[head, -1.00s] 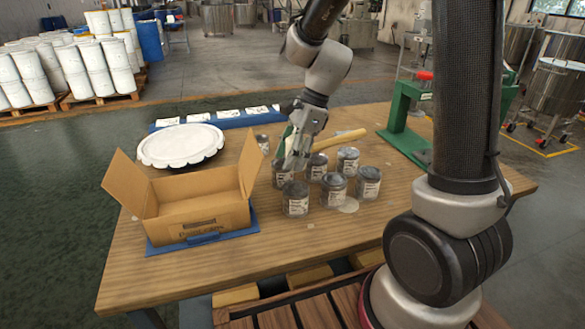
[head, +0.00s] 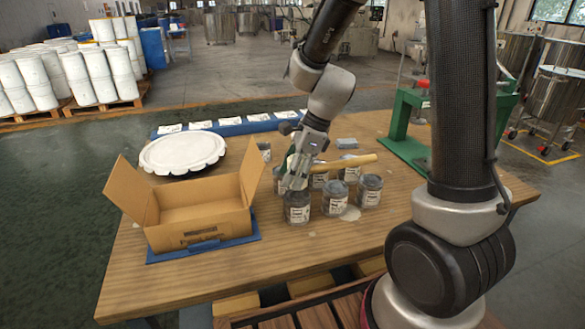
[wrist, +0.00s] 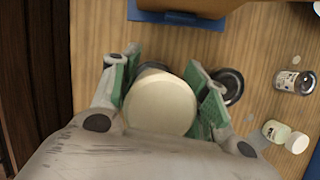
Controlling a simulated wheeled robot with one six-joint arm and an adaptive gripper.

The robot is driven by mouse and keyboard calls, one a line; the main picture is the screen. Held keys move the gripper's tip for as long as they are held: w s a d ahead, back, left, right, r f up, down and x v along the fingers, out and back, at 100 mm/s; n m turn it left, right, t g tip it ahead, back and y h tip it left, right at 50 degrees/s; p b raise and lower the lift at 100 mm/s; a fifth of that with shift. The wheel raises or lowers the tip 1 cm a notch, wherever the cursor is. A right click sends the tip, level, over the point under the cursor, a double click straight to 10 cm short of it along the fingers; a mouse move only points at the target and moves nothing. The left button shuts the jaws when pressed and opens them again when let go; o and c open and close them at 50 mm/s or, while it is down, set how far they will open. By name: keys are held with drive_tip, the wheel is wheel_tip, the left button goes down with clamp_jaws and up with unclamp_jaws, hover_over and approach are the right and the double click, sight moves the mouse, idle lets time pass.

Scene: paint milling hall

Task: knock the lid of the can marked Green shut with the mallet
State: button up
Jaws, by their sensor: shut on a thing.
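My gripper (head: 297,178) is shut on the pale wooden mallet (head: 345,163), whose long part points right over the back cans in the head view. In the wrist view a round cream end of the mallet (wrist: 160,104) sits between the green finger pads. Several grey cans with white labels stand below and around it, including a front left can (head: 297,208), a front middle can (head: 335,201) and a right can (head: 369,191). The label words are too small to read, so I cannot tell which is Green. The gripper and mallet partly hide the rear cans.
An open cardboard box (head: 205,212) stands on a blue mat at the left of the table. A round white-topped thing (head: 182,152) lies behind it. A green stand (head: 402,125) is at the right. A pale spill (head: 350,213) lies beside the cans. The table's front is clear.

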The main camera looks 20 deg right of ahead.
wheel_tip(320, 180, down, 3)
drive_tip(key=shift+f, duration=0.15)
drive_tip(key=shift+r, duration=3.05)
